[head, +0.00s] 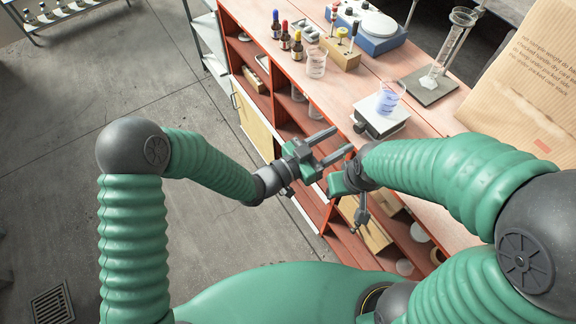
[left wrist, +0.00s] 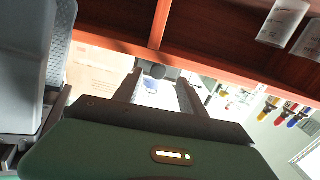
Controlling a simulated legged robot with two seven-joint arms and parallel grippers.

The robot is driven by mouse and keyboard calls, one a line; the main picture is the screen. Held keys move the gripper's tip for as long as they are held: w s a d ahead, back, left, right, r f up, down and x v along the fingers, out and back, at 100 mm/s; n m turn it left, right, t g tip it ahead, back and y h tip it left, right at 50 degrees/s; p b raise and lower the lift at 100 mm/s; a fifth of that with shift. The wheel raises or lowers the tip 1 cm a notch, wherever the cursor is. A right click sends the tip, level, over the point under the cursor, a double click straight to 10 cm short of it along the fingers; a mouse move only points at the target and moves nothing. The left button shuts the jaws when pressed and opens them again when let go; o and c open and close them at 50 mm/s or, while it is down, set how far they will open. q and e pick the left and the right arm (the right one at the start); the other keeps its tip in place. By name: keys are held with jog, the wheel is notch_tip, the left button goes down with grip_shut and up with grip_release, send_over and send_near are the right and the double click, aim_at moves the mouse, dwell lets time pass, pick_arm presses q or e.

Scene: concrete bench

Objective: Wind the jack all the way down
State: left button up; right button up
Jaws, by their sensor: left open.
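The jack (head: 381,124) stands near the bench's front edge, with a light, flat top plate. A beaker of blue liquid (head: 390,96) stands on it. A dark round knob (left wrist: 158,72) shows between the fingertips in the left wrist view, where the beaker (left wrist: 150,88) also appears. My left gripper (head: 331,145) is open and empty in front of the bench edge, its fingers pointing toward the jack but apart from it. My right gripper (head: 362,208) is close beside it, hanging low in front of the shelves; its fingers are not clear.
Dropper bottles (head: 285,38), an empty beaker (head: 316,62) and a wooden block (head: 341,54) stand along the bench to the left. A blue scale (head: 372,30) is behind. A tall cylinder (head: 450,45) on a grey plate and a paper bag (head: 530,85) are to the right.

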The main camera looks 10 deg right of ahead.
pick_arm(q)
jog(key=p+v, duration=0.1)
jog(key=v, duration=1.3)
jog(key=shift+a, duration=0.35)
pick_arm(e)
jog(key=shift+a+r, duration=0.15)
jog(key=shift+r, duration=0.4)
pick_arm(q)
jog(key=v, duration=1.7)
jog(key=shift+f, duration=0.2)
